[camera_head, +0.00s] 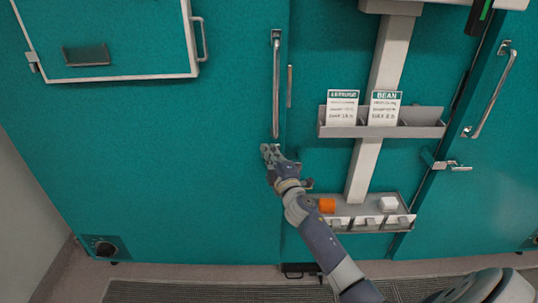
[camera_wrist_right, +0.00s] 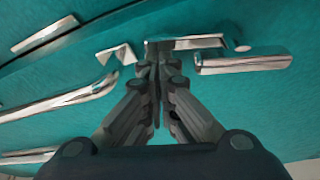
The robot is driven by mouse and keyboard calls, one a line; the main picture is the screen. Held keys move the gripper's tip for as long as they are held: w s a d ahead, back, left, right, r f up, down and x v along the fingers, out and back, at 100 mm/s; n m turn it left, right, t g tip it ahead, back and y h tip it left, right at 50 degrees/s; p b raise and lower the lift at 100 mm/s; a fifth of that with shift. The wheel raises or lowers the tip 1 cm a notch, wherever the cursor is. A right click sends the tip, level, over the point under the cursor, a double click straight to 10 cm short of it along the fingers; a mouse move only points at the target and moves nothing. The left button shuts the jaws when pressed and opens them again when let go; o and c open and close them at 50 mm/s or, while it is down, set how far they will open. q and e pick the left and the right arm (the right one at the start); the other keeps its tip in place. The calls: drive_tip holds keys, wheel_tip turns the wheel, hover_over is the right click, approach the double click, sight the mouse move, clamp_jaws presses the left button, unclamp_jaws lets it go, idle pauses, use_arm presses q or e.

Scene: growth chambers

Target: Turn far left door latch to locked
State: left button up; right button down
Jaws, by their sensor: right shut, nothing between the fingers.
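The left teal door (camera_head: 150,170) is closed in the head view. Its metal latch (camera_head: 306,184) is largely hidden behind my right gripper (camera_head: 270,152). In the right wrist view, the latch lever (camera_wrist_right: 243,64) is a flat silver bar extending right from a bracket (camera_wrist_right: 185,42). A small angled metal piece (camera_wrist_right: 118,53) lies left of the fingertips. My right gripper (camera_wrist_right: 157,48) is shut and empty, with its tips overlapping the bracket's left end. I cannot tell whether they touch it. My left gripper is out of view.
A long vertical door handle (camera_head: 276,85) is just above my right gripper. Another latch (camera_head: 455,166) is on the right door.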

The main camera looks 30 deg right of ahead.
sight(280, 147)
drive_tip(key=shift+s+d, duration=0.35)
drive_tip(key=shift+d, duration=0.4)
drive_tip(key=shift+s+d, duration=0.15)
drive_tip(key=shift+d, duration=0.1)
drive_tip(key=shift+s+d+f+b, duration=0.2)
drive_tip(key=shift+s+d+b, duration=0.1)
drive_tip(key=shift+d, duration=0.1)
drive_tip(key=shift+s+d+f+b, duration=0.15)
drive_tip(key=shift+s+d+f, duration=0.1)
drive_tip(key=shift+d, duration=0.15)
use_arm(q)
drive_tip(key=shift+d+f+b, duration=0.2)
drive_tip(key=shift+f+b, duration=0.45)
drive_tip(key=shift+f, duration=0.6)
use_arm(e)
drive_tip(key=shift+s+d+f, duration=0.65)
drive_tip(key=shift+d+f, duration=0.3)
drive_tip(key=shift+d, duration=0.05)
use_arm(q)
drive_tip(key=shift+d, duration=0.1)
use_arm(e)
drive_tip(key=shift+d+f, duration=0.1)
